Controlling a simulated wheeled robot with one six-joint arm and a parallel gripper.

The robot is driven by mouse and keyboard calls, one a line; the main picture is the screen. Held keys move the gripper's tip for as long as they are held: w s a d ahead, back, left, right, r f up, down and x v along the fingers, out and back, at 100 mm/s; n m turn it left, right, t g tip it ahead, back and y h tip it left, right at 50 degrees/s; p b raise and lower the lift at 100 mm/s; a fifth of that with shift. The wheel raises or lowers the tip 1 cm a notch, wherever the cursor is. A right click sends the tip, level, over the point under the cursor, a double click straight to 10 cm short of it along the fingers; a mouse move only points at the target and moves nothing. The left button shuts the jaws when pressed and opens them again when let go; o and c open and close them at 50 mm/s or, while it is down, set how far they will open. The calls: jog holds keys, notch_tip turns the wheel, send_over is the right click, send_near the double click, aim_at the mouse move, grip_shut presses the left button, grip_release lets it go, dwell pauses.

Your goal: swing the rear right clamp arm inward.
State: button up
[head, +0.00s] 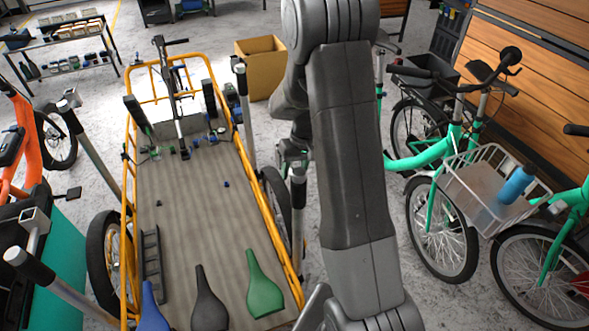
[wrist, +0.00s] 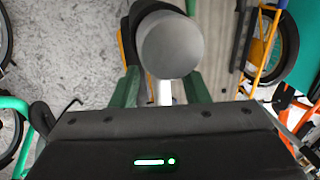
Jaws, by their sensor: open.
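The cargo bike (head: 190,215) has a yellow-orange frame and a grey flat bed, with upright clamp posts along both sides. On its right side one post (head: 298,215) stands nearer me, and another (head: 243,100) farther off. My gripper is largely hidden behind my arm in the head view, close to the top of the nearer right post. In the wrist view my gripper (wrist: 162,95) is open, with dark green fingers on either side of a pale stem. A grey round-ended cylinder (wrist: 172,45), seen end-on, lies just beyond. Contact with the fingers cannot be told.
Blue, black and green saddles (head: 264,285) lie on the near bed. Left clamp posts (head: 92,145) stand opposite. Teal bikes (head: 440,150) with a wire basket (head: 480,200) stand on the right. A cardboard box (head: 262,75) sits behind.

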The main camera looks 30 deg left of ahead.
grip_shut()
jog(key=n+b, duration=0.1)
jog(key=s+a+n+b, duration=0.1)
jog(key=n, duration=0.1)
jog(key=shift+f+n+h, duration=0.15)
jog(key=shift+n+h, duration=0.15)
jog(key=shift+s+d+r+n+h+b, duration=0.15)
jog(key=shift+s+n+h+b, duration=0.5)
jog(key=shift+n, duration=1.75)
jog(key=shift+s+d+n+h+b, duration=0.2)
jog(key=shift+s+n+b, duration=0.8)
jog(key=shift+n, duration=1.4)
jog(key=shift+s+d+r+n+h+b, duration=0.1)
jog(key=shift+s+n+h+b, duration=0.7)
jog(key=shift+n, duration=1.6)
jog(key=shift+s+f+y, duration=0.1)
jog(key=shift+s+y, duration=0.15)
jog(key=shift+y, duration=0.1)
